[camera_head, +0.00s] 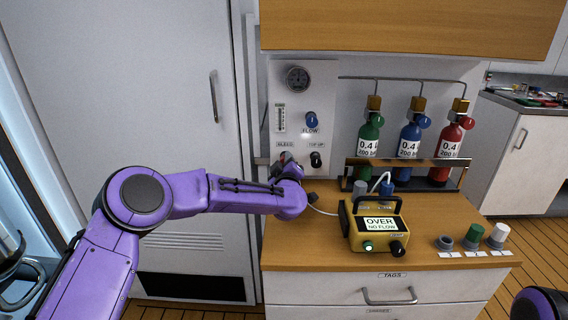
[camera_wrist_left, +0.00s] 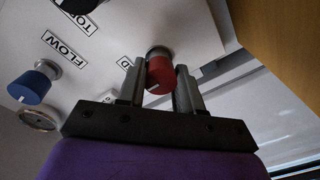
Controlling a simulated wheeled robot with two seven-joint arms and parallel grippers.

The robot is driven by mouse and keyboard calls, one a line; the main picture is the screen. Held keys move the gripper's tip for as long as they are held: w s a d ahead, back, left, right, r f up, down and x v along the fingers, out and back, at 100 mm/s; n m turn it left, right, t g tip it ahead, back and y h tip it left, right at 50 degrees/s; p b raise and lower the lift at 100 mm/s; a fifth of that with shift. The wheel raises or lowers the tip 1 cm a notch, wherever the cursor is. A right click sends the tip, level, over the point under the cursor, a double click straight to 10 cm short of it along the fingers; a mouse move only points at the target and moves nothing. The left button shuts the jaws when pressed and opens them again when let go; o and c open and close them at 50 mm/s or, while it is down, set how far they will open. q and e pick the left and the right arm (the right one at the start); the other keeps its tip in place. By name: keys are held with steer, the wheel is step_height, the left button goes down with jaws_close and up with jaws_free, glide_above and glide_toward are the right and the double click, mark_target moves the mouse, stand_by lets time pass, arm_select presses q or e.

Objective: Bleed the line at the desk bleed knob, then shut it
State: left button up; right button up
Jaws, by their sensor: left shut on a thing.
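The white panel (camera_head: 326,85) stands on the desk against the wall. Its red bleed knob (camera_wrist_left: 160,75) has a white pointer line and sits between the two fingers of my left gripper (camera_wrist_left: 159,88), which is shut on it. In the head view the knob sits under the BLEED label (camera_head: 285,144), mostly hidden by my left gripper (camera_head: 284,162). A yellow handled meter (camera_head: 357,232) on the desk shows "OVER NO FLOW", with a green light on its front. My right gripper is out of view.
A blue FLOW knob (camera_head: 311,120) and a black knob (camera_head: 316,159) are right of the bleed knob. A gauge (camera_head: 297,77) is above. Green, blue and red bottles (camera_head: 410,140) stand in a rack. Several small caps (camera_head: 473,236) line the desk's front right.

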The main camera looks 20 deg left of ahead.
arm_select(q)
steer(key=shift+n, duration=0.3)
steer(key=n+b, duration=0.2)
steer(key=shift+a+f+n, duration=0.1)
steer(key=shift+n, duration=0.3)
steer(key=n+b, duration=0.2)
steer(key=n, duration=0.1)
steer(key=shift+f+n, duration=0.1)
steer(key=shift+n, duration=0.2)
steer(key=n+b, duration=0.2)
steer(key=n, duration=0.1)
steer(key=n+b, duration=0.2)
steer(key=n, duration=0.1)
steer(key=shift+f+g+h+b, duration=0.2)
steer(key=shift+g+h+b, duration=0.1)
steer(key=shift+h, duration=0.1)
steer(key=n+b, duration=0.2)
steer(key=shift+n, duration=0.3)
steer(key=n+b, duration=0.4)
steer(key=b, duration=0.1)
steer(key=n+h+b, duration=0.1)
steer(key=n+b, duration=0.1)
steer(key=shift+f+n, duration=0.25)
steer(key=shift+n, duration=0.05)
steer(key=shift+d+r+n+b, duration=0.1)
steer(key=shift+d+n+b, duration=0.1)
steer(key=shift+n+b, duration=1.55)
steer(key=shift+h, duration=0.3)
